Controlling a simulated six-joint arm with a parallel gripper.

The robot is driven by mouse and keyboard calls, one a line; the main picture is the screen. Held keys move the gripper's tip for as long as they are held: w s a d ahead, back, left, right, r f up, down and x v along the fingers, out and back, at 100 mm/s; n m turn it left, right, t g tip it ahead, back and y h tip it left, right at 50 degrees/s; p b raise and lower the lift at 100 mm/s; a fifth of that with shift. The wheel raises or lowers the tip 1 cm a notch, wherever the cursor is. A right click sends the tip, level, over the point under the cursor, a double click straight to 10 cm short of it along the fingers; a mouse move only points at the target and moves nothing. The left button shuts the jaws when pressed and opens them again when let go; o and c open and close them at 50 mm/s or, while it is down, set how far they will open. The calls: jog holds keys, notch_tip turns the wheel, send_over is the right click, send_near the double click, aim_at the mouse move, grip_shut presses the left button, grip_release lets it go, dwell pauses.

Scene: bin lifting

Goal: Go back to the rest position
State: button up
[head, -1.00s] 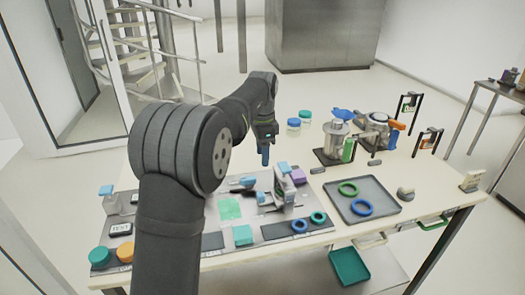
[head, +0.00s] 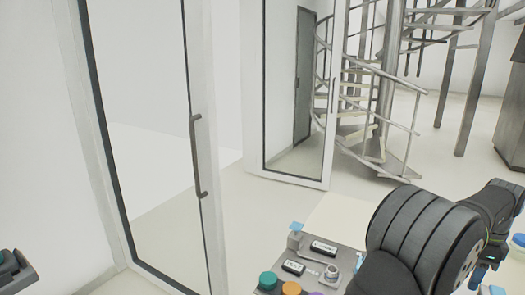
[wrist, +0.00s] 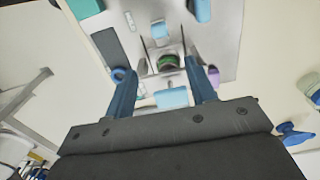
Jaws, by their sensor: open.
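My gripper (wrist: 163,68) is open in the wrist view, with its two blue fingers spread apart. Nothing is visibly held between them. Beyond the fingers lies the grey work panel (wrist: 220,25) with light blue parts and a small dark and green part (wrist: 168,62). How far the fingers are above it cannot be told. In the head view my dark arm fills the lower right, and the gripper end is partly cut off at the lower right edge.
In the head view, teal (head: 268,280) and orange (head: 291,288) buttons stand on the panel's near left. A glass door (head: 150,130) is at left, and a spiral staircase (head: 385,90) stands behind. A dark blue object (wrist: 295,138) shows at right in the wrist view.

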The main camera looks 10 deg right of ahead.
notch_tip(320, 180, down, 14)
jog(key=shift+f, duration=0.2)
jog(key=shift+w+a+f, duration=0.1)
jog(key=shift+a+f, duration=0.05)
jog(key=shift+f, duration=0.15)
jog(key=shift+w+a+r, duration=0.1)
jog(key=shift+w+a, duration=0.2)
jog(key=shift+w, duration=0.05)
